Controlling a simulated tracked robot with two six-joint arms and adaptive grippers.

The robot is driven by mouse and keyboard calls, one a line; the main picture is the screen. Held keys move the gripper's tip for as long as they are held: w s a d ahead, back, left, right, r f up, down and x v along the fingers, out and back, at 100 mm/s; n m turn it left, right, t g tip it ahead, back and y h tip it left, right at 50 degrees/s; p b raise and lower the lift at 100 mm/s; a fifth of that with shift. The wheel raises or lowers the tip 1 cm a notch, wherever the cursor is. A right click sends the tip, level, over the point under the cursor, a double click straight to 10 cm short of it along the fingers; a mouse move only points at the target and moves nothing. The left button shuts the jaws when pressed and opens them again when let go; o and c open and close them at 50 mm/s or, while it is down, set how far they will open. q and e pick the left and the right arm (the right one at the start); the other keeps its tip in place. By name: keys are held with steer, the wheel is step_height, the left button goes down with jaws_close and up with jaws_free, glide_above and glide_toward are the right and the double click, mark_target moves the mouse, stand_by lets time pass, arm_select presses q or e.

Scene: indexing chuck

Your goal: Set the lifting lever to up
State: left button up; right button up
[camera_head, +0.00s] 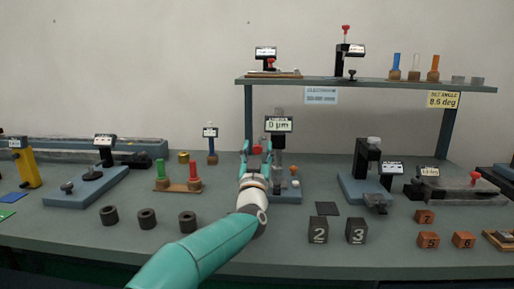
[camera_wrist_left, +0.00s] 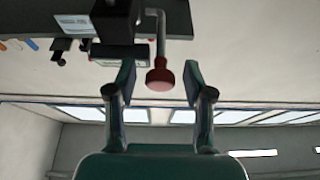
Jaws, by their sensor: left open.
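The measuring stand (camera_head: 279,157) stands mid-bench, with a display (camera_head: 279,124) reading 0 µm. In the left wrist view, a grey lever with a red knob (camera_wrist_left: 160,77) sticks out beside the stand's dark head (camera_wrist_left: 114,20). My left gripper (camera_head: 256,148) is open in front of the stand, slightly to its left. In the left wrist view, the fingers of the gripper (camera_wrist_left: 160,82) are on either side of the red knob, with a gap on both sides. In the head view the lever is mostly hidden by my gripper. My right gripper is out of view.
A shelf (camera_head: 370,82) spans above the stand, carrying several instruments. A holder with green and red handled gauges (camera_head: 178,187) is left of my arm. Dark rings (camera_head: 147,218) and numbered blocks (camera_head: 318,230) lie on the front of the bench. A blue-based stand (camera_head: 367,180) is to the right.

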arm_select(q)
steer(key=shift+w, duration=0.1)
steer(key=shift+c, duration=0.2)
jaws_close()
